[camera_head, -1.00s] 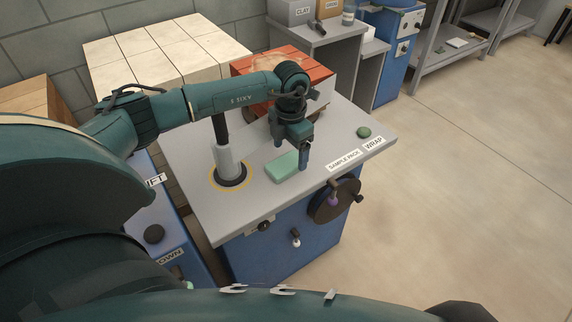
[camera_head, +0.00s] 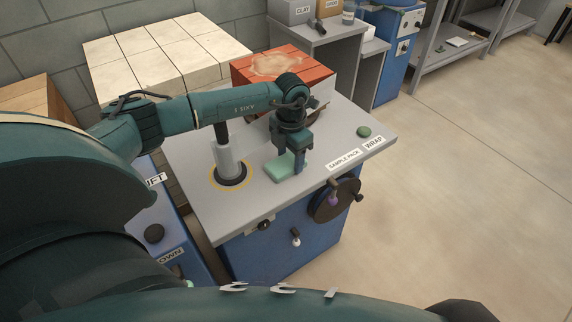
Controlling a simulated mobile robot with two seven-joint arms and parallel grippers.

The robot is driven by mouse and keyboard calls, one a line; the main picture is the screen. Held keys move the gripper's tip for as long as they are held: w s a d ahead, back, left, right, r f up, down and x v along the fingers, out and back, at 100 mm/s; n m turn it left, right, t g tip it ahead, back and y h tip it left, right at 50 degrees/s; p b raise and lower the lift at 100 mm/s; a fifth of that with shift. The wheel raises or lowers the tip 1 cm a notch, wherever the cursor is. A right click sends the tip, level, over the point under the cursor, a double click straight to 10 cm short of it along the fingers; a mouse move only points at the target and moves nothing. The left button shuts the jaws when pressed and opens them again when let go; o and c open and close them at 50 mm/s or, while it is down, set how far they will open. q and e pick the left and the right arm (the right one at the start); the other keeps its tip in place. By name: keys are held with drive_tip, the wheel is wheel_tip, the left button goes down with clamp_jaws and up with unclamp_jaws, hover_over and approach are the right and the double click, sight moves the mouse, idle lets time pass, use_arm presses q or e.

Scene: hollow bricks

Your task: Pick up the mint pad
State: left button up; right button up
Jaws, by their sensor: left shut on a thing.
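The mint pad (camera_head: 279,169) is a pale green block lying on the grey top of the blue machine (camera_head: 237,206). My left gripper (camera_head: 291,166) points down over it, with one finger at its far side and the other at its right end. The gripper is shut on the pad and covers part of it. I cannot tell any gap between the pad and the grey top. My right gripper does not show.
A grey post (camera_head: 228,162) with a yellow ring stands left of the pad. A round green button (camera_head: 364,131) is at the right. A red brick block (camera_head: 284,66) and pale blocks (camera_head: 165,55) stand behind. A handwheel (camera_head: 334,201) is on the front.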

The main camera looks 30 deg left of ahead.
sight(290, 160)
use_arm(q)
drive_tip(key=shift+c, duration=0.5)
wheel_tip(290, 160, up, 10)
